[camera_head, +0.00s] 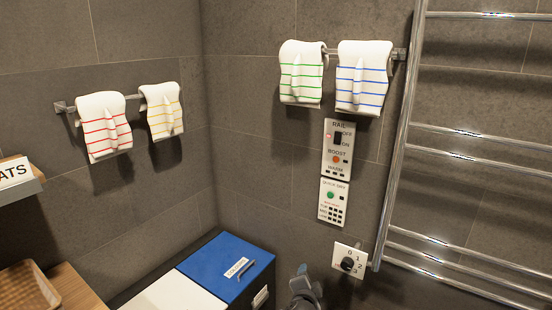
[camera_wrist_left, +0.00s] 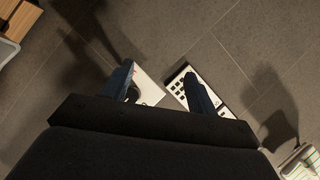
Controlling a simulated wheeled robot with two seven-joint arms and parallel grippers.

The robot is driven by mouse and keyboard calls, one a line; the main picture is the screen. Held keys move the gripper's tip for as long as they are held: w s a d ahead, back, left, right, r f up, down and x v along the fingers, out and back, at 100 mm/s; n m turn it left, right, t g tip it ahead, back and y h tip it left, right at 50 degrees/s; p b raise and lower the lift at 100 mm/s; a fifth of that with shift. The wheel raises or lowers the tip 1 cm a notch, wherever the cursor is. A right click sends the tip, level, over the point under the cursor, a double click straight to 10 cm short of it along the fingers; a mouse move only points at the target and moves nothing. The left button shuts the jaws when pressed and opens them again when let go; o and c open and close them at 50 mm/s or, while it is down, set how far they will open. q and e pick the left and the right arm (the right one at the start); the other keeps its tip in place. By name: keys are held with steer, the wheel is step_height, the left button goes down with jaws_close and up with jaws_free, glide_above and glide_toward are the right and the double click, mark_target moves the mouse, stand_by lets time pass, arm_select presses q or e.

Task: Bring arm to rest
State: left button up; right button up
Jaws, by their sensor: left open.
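My left gripper (camera_head: 304,284) is at the bottom centre of the head view, in front of the dark tiled wall. It is just left of the white dial plate (camera_head: 340,270) with its black knob (camera_head: 347,264). In the left wrist view its two fingers (camera_wrist_left: 160,82) stand apart with nothing between them. Beyond the fingers in that view, parts of a white plate with a dark round knob (camera_wrist_left: 133,92) and a white panel with black keys (camera_wrist_left: 179,82) show. The fingers partly hide both. My right gripper is in neither view.
Striped towels hang on rails at left (camera_head: 104,128) and centre (camera_head: 302,75). A control panel (camera_head: 338,148) is above the dial. A chrome ladder rail (camera_head: 396,150) stands right. A blue-lidded bin (camera_head: 222,262) and a basket (camera_head: 28,288) are lower left.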

arm_select(q)
steer(key=s+a+r+n+g+y, duration=0.15)
steer(key=s+a+n+g, duration=0.6)
steer(key=s+a, duration=0.75)
steer(key=s+a+f+n+g, duration=0.1)
steer(key=s+a+f, duration=0.2)
steer(key=s, duration=0.6)
steer(key=s+a+f+n+g, duration=0.2)
steer(key=s+a+f, duration=0.1)
steer(key=s+f, duration=0.4)
steer(key=s+a+f+n+g, duration=0.1)
steer(key=s+a+f, duration=0.3)
steer(key=s, duration=0.8)
steer(key=shift+s+f+n+g, duration=0.35)
steer(key=shift+f+n, duration=0.05)
steer(key=shift+n, duration=0.05)
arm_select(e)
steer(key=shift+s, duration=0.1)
arm_select(q)
steer(key=shift+a, duration=0.1)
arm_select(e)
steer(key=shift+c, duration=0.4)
